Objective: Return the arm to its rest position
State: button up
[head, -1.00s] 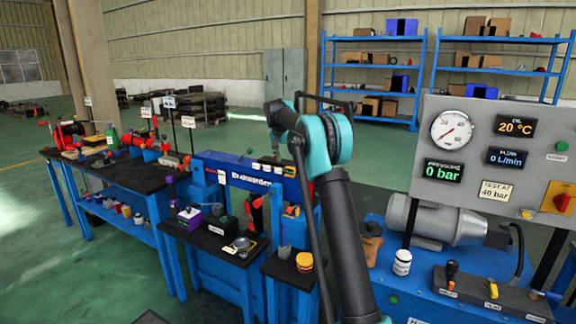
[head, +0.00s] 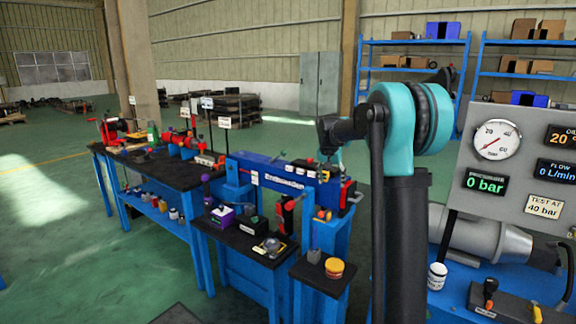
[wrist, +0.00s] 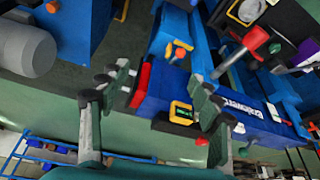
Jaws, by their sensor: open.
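My arm (head: 408,215) rises at the right of the head view, and its forearm points left from the teal elbow. My gripper (wrist: 152,108) shows in the wrist view with its two fingers spread wide and nothing between them. In the wrist view the stand's blue beam (wrist: 245,118), with a yellow-framed block (wrist: 181,112) and a red end part (wrist: 140,85), lies beyond the fingers.
A long dark workbench (head: 165,172) with red devices stands at left. A grey gauge panel (head: 525,165) and a blue bench with a grey motor (head: 480,245) stand close at right. Blue shelves (head: 412,72) are behind. Green floor (head: 60,230) is open at left.

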jog(key=s+f+n, duration=0.1)
jog(key=s+f, duration=0.5)
jog(key=s, duration=0.8)
jog(key=s+d+f+n+y, duration=0.1)
jog(key=s+f, duration=0.5)
jog(key=s, duration=0.8)
jog(key=s+f+n, duration=0.2)
jog(key=s+f, duration=0.5)
jog(key=s, duration=0.7)
jog(key=shift+s+d+n+y, duration=0.25)
jog(key=shift+n+y, duration=0.15)
jog(key=shift+c, duration=0.3)
